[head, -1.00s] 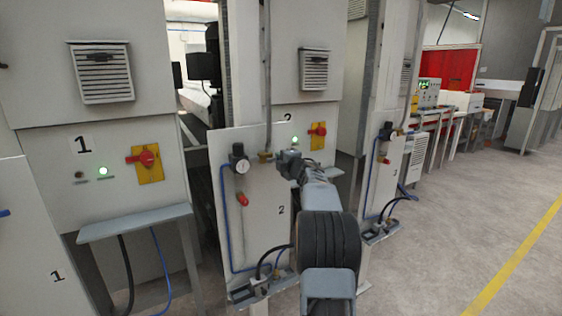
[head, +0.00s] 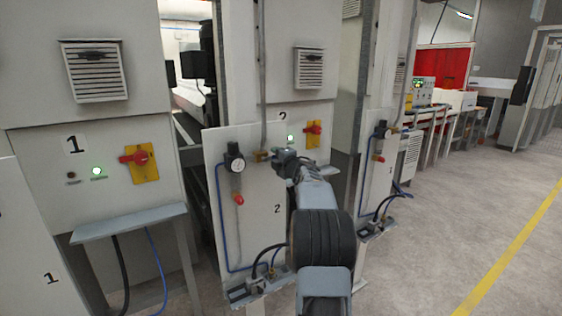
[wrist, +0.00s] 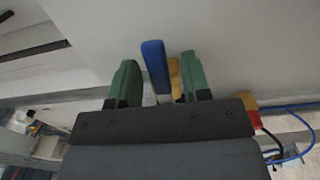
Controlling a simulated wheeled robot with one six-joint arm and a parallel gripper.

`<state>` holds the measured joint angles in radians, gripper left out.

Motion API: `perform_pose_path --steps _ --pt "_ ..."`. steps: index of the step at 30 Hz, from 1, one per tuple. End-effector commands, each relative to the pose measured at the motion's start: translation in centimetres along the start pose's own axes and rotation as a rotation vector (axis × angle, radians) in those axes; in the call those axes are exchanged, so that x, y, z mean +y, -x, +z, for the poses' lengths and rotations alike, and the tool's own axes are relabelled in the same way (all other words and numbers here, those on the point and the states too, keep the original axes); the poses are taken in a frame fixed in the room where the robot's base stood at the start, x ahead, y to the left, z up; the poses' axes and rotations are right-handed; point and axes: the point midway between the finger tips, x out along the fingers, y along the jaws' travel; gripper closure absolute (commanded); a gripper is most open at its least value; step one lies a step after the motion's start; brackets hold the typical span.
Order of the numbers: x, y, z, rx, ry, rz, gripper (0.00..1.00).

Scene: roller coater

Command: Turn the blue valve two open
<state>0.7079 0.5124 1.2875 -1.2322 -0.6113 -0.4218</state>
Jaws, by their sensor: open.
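The blue valve handle (wrist: 155,66) shows in the wrist view as a flat upright lever, with a brass part (wrist: 174,77) beside and behind it. My gripper (wrist: 160,78) is open, with one green finger on each side of the blue handle. The handle appears nearer the left finger; I cannot tell whether they touch. In the head view my gripper (head: 284,157) is at the upper part of the panel marked 2 (head: 255,205), just right of a brass fitting (head: 262,156). The gripper hides the blue handle there.
A pressure gauge (head: 237,164) and a red-tipped part (head: 239,199) are left of my gripper on the panel. A red rotary switch (head: 313,128) is behind it. A grey shelf (head: 128,222) stands at left. Open floor (head: 450,220) lies to the right.

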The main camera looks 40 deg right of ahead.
Motion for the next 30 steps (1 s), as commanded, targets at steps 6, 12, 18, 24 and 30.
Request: perform_pose_path --steps 6,12,18,24,30 --pt "-0.1 3.1 0.1 -0.003 0.0 0.002 0.56" --pt "-0.1 7.3 0.1 -0.003 0.001 0.001 0.56" --pt "0.0 10.8 0.0 -0.002 0.001 0.002 0.56" --pt "0.0 12.9 0.0 0.0 0.002 0.001 0.56" --pt "0.0 13.6 0.0 0.0 0.001 0.001 0.56"
